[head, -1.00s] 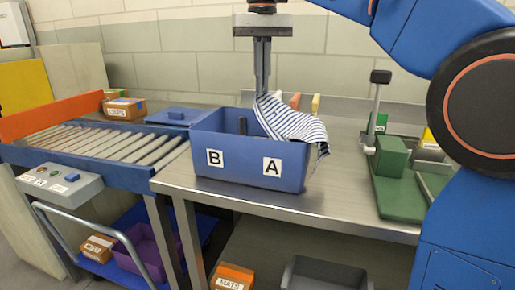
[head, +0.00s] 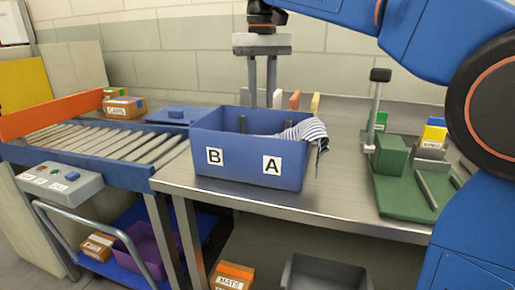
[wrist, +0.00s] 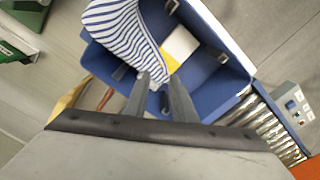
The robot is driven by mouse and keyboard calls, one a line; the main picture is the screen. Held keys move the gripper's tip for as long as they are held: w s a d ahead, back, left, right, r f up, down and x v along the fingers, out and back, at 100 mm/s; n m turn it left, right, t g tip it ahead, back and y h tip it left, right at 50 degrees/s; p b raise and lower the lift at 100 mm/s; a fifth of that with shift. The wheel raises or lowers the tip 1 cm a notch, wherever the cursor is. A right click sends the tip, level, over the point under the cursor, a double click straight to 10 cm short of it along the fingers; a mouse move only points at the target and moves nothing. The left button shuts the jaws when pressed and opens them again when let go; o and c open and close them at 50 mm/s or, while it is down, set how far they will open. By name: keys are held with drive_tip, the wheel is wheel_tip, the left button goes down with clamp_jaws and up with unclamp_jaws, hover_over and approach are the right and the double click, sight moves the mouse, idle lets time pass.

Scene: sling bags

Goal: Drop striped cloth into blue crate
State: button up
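The blue crate (head: 232,172) stands on the steel table, with labels B and A on its front. The blue-and-white striped cloth (head: 308,131) lies over the crate's right end, partly inside and partly hanging over the rim. In the wrist view the cloth (wrist: 115,28) spreads across one side of the crate (wrist: 222,78). Much of the crate's inside is hidden in the head view.
A white and yellow item (wrist: 180,44) lies inside the crate. A green fixture (head: 392,160) with an upright lever stands on the table to the right. A roller conveyor (head: 115,142) is at left, with a blue lid (head: 175,115) near the crate. Bare table lies between crate and fixture.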

drive_tip(key=o, duration=1.3)
drive_tip(key=shift+r, duration=0.1)
drive_tip(key=shift+r, duration=2.65)
